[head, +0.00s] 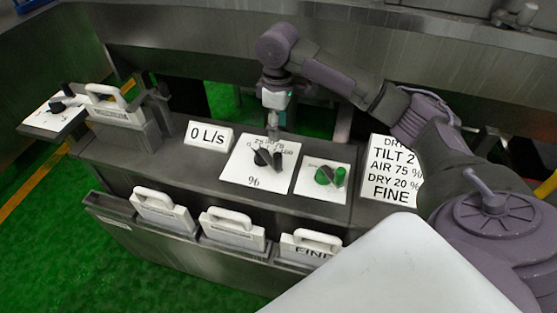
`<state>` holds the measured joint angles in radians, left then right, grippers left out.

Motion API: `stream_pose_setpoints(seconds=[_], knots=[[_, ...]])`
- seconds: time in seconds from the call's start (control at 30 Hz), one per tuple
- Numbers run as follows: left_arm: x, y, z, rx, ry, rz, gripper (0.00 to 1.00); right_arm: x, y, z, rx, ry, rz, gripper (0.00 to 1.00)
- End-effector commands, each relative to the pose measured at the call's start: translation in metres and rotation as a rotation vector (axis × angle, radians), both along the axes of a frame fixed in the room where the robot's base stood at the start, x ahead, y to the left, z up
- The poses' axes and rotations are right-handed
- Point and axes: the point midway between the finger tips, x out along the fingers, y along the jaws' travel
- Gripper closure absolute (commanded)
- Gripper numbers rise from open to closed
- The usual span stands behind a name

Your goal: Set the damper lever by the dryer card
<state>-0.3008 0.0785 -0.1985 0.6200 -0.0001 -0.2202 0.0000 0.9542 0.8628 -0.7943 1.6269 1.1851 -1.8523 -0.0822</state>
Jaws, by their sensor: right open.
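The dryer card (396,170) is a white sign at the right of the console. It reads TILT 2, AIR 75 %, DRY 20 %, FINE; its top line is partly hidden. The damper lever (263,158) is black and sits on a white plate (246,171) marked % with a scale of numbers up to 100. The lever's exact setting is hard to read. My right gripper (277,127) is open and points down just above the back of this plate, hiding part of the scale. Contact with the lever cannot be told. My left gripper is out of view.
A 0 L/s display (208,135) stands left of the plate. A green control (325,175) is on a plate to the right. Several handled white screens (232,229) stand in front slots, one marked FINE. Another black knob (58,106) is at far left.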

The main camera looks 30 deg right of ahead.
Motion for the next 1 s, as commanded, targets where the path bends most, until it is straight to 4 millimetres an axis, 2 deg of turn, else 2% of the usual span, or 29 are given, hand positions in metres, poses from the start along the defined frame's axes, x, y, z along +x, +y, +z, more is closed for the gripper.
stream_pose_setpoints(seconds=[0.17,0.5,0.7,0.83,1.0], knots=[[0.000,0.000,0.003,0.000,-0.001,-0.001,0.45,-0.001,-0.001,-0.013,-0.001,0.008,-0.001,0.47],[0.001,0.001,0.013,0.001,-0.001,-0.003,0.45,-0.002,-0.001,-0.083,-0.002,0.007,-0.002,0.47],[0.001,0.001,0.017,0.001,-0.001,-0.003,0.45,-0.001,-0.001,-0.117,-0.001,0.004,0.000,0.47],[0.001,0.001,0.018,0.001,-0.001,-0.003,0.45,0.000,-0.001,-0.130,-0.002,0.002,-0.001,0.47],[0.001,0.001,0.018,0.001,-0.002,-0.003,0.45,0.000,-0.001,-0.136,-0.001,0.002,-0.001,0.47]])
